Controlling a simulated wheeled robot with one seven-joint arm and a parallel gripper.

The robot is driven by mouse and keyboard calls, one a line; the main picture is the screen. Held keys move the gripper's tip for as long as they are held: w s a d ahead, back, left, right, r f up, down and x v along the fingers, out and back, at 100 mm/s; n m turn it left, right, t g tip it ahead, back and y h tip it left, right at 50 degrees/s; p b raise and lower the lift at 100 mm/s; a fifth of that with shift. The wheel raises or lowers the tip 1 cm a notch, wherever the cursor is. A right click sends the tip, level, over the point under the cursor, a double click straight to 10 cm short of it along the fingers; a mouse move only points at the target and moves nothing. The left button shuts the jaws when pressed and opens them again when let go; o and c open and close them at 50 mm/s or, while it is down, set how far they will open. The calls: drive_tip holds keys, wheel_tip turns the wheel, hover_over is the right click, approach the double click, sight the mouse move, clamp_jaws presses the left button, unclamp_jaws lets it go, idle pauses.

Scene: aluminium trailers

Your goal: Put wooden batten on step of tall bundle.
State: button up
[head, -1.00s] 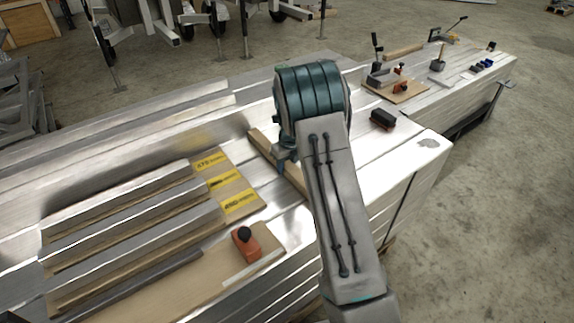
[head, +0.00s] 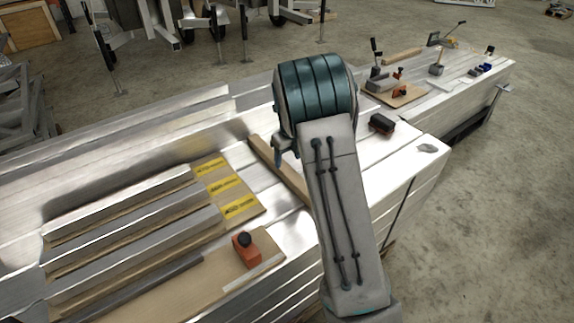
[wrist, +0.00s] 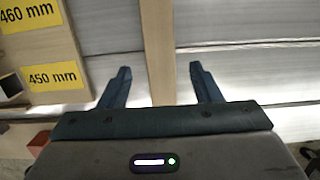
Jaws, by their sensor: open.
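The wooden batten (head: 262,152) lies on the silver bundle top (head: 330,190), just right of the yellow-labelled boards. My arm hides part of it. In the wrist view the batten (wrist: 157,45) runs from the top edge down between the fingers, with a gap on each side. My gripper (wrist: 160,70) is open above it and holds nothing. In the head view my wrist hides most of the gripper; only a small part of it shows beside the batten. A raised row of silver profiles (head: 120,118) runs along the back left; I cannot tell which ledge is the step.
Labelled stepped boards (head: 235,185) and an orange-and-black tool (head: 245,250) lie at the left. A black block (head: 382,123) sits right of my wrist. Several tools and another wooden piece (head: 402,55) lie on the far bundle. Bare bundle top shows around the black block.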

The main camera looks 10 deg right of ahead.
sight(290, 172)
drive_tip(key=s+r+n, duration=0.8)
drive_tip(key=s+r, duration=0.1)
drive_tip(key=r, duration=0.2)
drive_tip(key=s+r+n, duration=0.1)
drive_tip(key=s+n, duration=1)
drive_tip(key=s, duration=0.1)
drive_tip(key=s+a+r+n, duration=0.1)
drive_tip(key=s+r+n, duration=0.1)
drive_tip(key=s+n, duration=1)
drive_tip(key=shift+s+a+n+h+p, duration=0.3)
drive_tip(key=shift+s+h, duration=0.1)
drive_tip(key=shift+s, duration=0.25)
drive_tip(key=shift+r, duration=0.2)
